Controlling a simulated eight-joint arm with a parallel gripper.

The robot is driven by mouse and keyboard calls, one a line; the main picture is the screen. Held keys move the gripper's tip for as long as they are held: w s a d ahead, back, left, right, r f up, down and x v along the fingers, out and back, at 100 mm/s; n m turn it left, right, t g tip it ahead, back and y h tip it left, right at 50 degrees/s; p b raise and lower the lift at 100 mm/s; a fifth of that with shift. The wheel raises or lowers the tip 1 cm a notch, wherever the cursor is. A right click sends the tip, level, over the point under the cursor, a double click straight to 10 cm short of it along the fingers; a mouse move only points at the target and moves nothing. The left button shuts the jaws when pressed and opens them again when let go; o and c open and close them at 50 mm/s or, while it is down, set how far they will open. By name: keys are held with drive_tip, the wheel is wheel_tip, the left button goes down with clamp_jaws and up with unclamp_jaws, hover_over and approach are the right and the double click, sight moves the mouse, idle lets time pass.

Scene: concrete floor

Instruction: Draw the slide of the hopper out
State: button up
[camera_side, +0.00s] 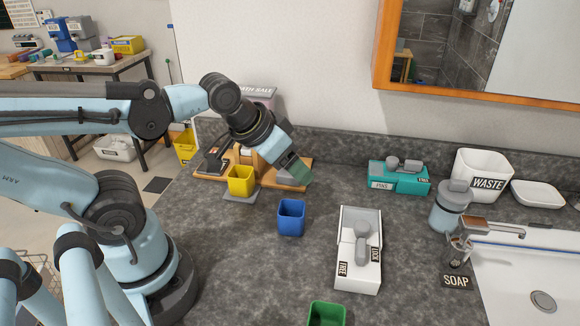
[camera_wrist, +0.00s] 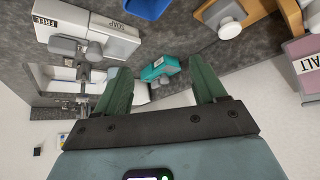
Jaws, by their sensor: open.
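The hopper (camera_side: 258,96) is a mauve box lettered "BATH SALT" at the back, by the wall, on a wooden stand (camera_side: 204,174). My arm covers much of its front. In the wrist view its lettered side (camera_wrist: 303,66) is at the right edge. A pale round knob (camera_wrist: 229,28) on a grey piece shows beside the wood in the wrist view; I cannot tell for sure that it is the slide. My gripper (camera_side: 297,172) is open and empty, pointing down and right, in front of the stand's right part. Its green fingers (camera_wrist: 158,72) are apart in the wrist view.
A yellow cup (camera_side: 241,181) and a blue cup (camera_side: 291,218) stand in front of the stand. A white latch box (camera_side: 358,275), a teal box (camera_side: 385,180), a green cup (camera_side: 327,314) and a soap dispenser (camera_side: 450,208) stand further right. Counter between them is clear.

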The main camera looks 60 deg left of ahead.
drive_tip(key=shift+w+a+r+n+g, duration=0.3)
drive_tip(key=shift+a+r+n, duration=0.1)
drive_tip(key=shift+n, duration=0.1)
drive_tip(key=c, duration=0.5)
drive_tip(key=a+n+g, duration=0.1)
drive_tip(key=w+a+r+n+g+y, duration=0.2)
drive_tip(key=n, duration=0.1)
drive_tip(key=shift+w+a, duration=0.15)
drive_tip(key=shift+a, duration=0.25)
clamp_jaws()
drive_tip(key=w+a+r+n+g+y, duration=0.2)
drive_tip(key=w+a+n+g+y, duration=0.2)
drive_tip(key=a+n+g, duration=0.3)
drive_tip(key=shift+w+a+r+n+g, duration=0.35)
drive_tip(key=shift+w+a+n, duration=0.4)
drive_tip(key=shift+n, duration=1.45)
drive_tip(key=shift+s+a, duration=0.1)
drive_tip(key=shift+s, duration=0.05)
